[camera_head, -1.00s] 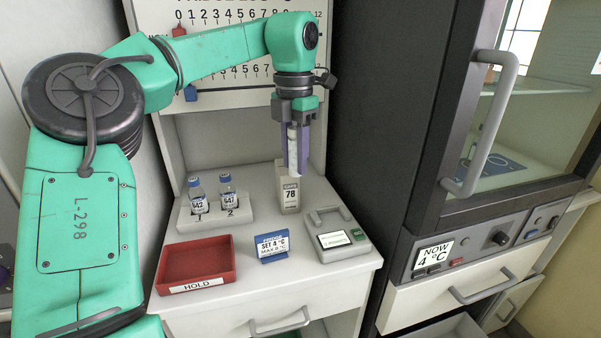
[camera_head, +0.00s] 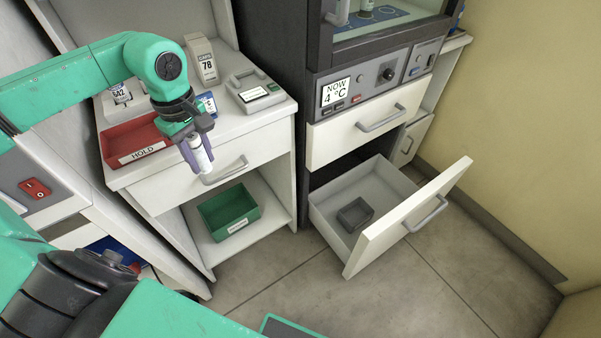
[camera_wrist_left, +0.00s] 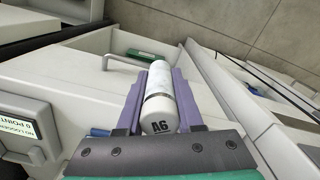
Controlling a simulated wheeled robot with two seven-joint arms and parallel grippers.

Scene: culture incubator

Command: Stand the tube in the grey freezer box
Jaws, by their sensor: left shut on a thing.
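A white tube (camera_head: 199,156) is held between the purple fingers of my left gripper (camera_head: 195,154), in front of the cabinet's closed upper drawer. In the left wrist view the tube (camera_wrist_left: 158,92), marked A6, lies between both fingers of the left gripper (camera_wrist_left: 158,95). The small grey freezer box (camera_head: 355,215) sits in the pulled-out lower drawer (camera_head: 325,208), to the right of and below the gripper. The box looks empty from here. My right gripper is not in view.
A red HOLD tray (camera_head: 135,140), a box marked 78 (camera_head: 202,62) and a grey device (camera_head: 255,91) stand on the cabinet top. A green tray (camera_head: 229,211) is on the shelf below. The open drawer's front (camera_head: 415,218) juts over the floor.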

